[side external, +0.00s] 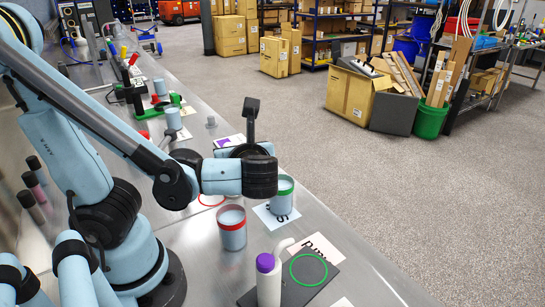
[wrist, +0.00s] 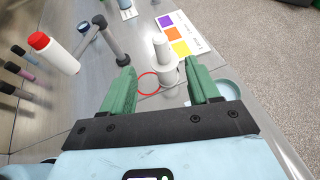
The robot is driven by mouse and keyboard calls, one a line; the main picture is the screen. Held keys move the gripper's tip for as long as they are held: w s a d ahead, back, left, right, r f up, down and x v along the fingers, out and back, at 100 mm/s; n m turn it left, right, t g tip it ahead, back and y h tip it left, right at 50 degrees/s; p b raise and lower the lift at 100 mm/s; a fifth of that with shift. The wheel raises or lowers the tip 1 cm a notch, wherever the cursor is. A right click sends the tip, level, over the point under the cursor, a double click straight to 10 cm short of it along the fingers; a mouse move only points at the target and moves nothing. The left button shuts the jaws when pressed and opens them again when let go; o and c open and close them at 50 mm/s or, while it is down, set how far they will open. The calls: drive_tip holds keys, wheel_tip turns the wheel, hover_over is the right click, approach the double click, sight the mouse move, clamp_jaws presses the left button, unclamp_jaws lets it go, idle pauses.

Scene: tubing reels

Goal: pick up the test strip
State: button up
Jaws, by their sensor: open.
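I cannot surely make out a test strip. The nearest match is a white card with purple, orange and yellow squares (wrist: 179,33), flat on the bench ahead of my gripper in the wrist view. A part of what looks like this card, with purple on it, shows behind my wrist in the side view (side external: 229,140). My gripper (wrist: 159,67) has its two green fingers spread apart. A white upright cylinder (wrist: 162,47) on a round base appears between and beyond the fingertips; I see no contact. In the side view my wrist hides the fingers.
A red-capped white bottle (wrist: 53,52) and a grey angled rod (wrist: 104,42) are at left in the wrist view. In the side view, a red-banded cup (side external: 231,229), a green-banded cup (side external: 283,196) and a purple-capped bottle (side external: 268,283) stand near the bench edge.

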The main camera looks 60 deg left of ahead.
drive_tip(key=shift+x, duration=6)
drive_tip(key=shift+d, duration=0.1)
clamp_jaws()
